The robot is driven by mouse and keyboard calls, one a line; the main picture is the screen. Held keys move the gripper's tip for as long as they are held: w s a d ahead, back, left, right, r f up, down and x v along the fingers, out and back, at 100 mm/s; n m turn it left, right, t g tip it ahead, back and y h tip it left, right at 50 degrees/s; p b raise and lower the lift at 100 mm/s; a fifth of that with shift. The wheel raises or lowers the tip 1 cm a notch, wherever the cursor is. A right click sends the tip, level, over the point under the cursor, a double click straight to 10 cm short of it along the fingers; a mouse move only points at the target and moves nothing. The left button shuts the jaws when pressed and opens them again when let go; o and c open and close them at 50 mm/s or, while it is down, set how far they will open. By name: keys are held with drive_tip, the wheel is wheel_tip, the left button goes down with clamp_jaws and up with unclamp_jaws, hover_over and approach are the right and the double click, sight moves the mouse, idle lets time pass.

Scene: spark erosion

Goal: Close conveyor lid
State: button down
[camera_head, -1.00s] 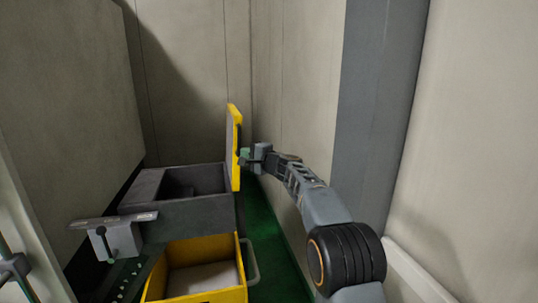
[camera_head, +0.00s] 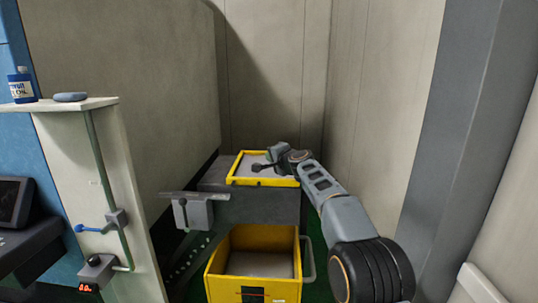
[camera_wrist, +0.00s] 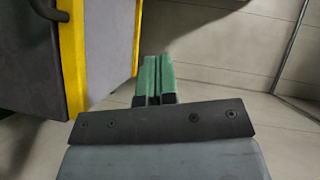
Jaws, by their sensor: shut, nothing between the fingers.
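The conveyor lid (camera_head: 243,168) has a yellow rim, a grey panel and a dark handle. In the head view it lies about flat over the top of the dark grey conveyor box (camera_head: 250,205), hiding its opening. Whether it is fully seated I cannot tell. My gripper (camera_head: 280,153) is at the lid's back right edge, its fingertips not clear there. In the wrist view the green fingers (camera_wrist: 152,66) are together, with nothing between them. A yellow edge (camera_wrist: 73,60) and a dark grey panel with a handle stand left of the fingers, apart from them.
A yellow bin (camera_head: 253,292) stands open below the conveyor box. A grey bracket (camera_head: 192,212) juts out at the box's left. Tall pale walls close in behind and right. A shelf (camera_head: 85,104) at far left holds a blue bottle (camera_head: 22,85) and a grey puck (camera_head: 70,97).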

drive_tip(key=shift+a+f+n+g+h+b, duration=0.2)
drive_tip(key=shift+a+f+n+b, duration=0.2)
drive_tip(key=shift+a+f, duration=1.1)
drive_tip(key=shift+a+f+n+g+h+b, duration=0.2)
drive_tip(key=shift+a+f+b, duration=0.5)
drive_tip(key=shift+f, duration=1.55)
drive_tip(key=shift+a+f+n+g+h+b, duration=0.1)
drive_tip(key=shift+a+f+n+h+b, duration=0.2)
drive_tip(key=shift+a+f, duration=1.25)
drive_tip(key=shift+d+f, duration=0.3)
drive_tip(key=shift+f, duration=0.05)
